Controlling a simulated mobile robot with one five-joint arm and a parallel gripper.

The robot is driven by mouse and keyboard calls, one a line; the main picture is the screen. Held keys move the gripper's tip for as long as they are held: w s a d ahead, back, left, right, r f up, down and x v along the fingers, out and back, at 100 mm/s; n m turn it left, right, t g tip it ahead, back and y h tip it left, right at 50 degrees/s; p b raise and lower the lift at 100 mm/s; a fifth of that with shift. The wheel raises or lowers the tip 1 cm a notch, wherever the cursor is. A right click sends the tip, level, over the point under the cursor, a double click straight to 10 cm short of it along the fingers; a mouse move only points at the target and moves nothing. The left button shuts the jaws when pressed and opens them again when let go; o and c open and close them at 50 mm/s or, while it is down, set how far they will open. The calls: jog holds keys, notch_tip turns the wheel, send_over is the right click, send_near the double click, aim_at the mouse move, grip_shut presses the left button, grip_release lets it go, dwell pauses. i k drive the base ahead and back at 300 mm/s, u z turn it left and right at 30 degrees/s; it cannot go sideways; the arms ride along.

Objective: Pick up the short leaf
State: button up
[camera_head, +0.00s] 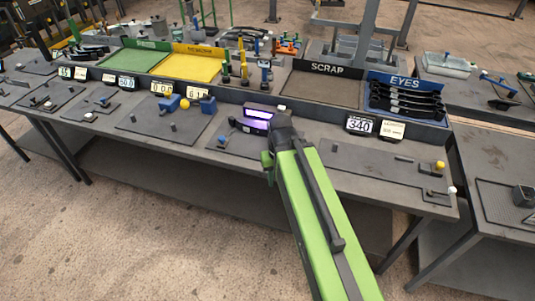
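Several black leaf springs with rounded ends (408,101) lie stacked in the blue tray labelled EYES (380,77) at the right back of the bench. More dark, long pieces (88,53) lie at the far left back. I cannot tell which piece is the short leaf. My green arm reaches up from the bottom right, and my gripper (277,137) is over the middle of the bench, left of the EYES tray and apart from it. Its fingers are too small and dark to tell whether they are open or shut, and I see no leaf in it.
A lit purple display (258,116) stands just beyond my gripper. An empty SCRAP tray (325,88) is left of the EYES tray. Yellow (192,67) and green (138,60) trays are further left. Number signs (359,125) and small fixtures line the bench. The floor in front is clear.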

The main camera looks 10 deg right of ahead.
aim_at(232, 121)
jog(key=u, duration=0.75)
jog(key=i, duration=1.15)
jog(key=u, duration=0.7)
